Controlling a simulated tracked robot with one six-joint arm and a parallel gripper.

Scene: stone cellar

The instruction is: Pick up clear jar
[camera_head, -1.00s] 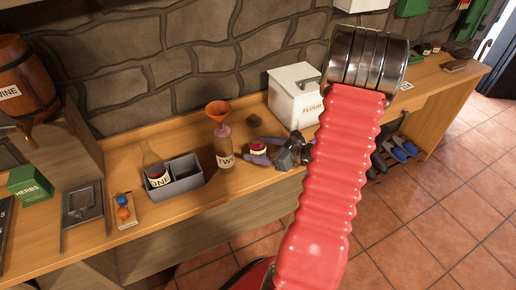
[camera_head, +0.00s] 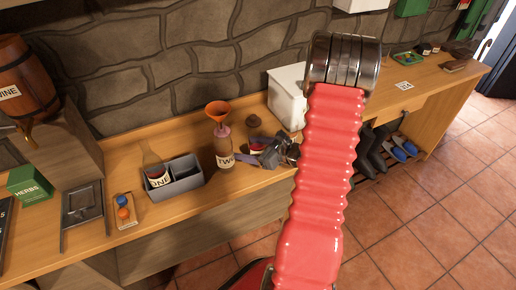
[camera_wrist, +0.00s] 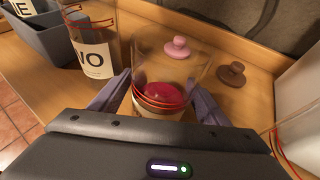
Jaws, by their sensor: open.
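The clear jar (camera_wrist: 178,67) stands upright on the wooden counter, with red contents and a pale label low down. In the wrist view it is between the two fingers of my gripper (camera_wrist: 158,98), which is open around its lower part. I cannot tell whether either finger touches it. In the head view my gripper (camera_head: 247,149) reaches in from the right, low over the counter, and hides much of the jar. A pink knob (camera_wrist: 177,47) shows at or behind the jar; I cannot tell which.
A bottle (camera_head: 223,148) with an orange funnel (camera_head: 217,109) stands close left of the jar. A grey divided bin (camera_head: 190,188) holding another bottle is farther left. A brown knobbed piece (camera_wrist: 232,75) lies behind right. A white flour box (camera_head: 286,98) stands right, near the stone wall.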

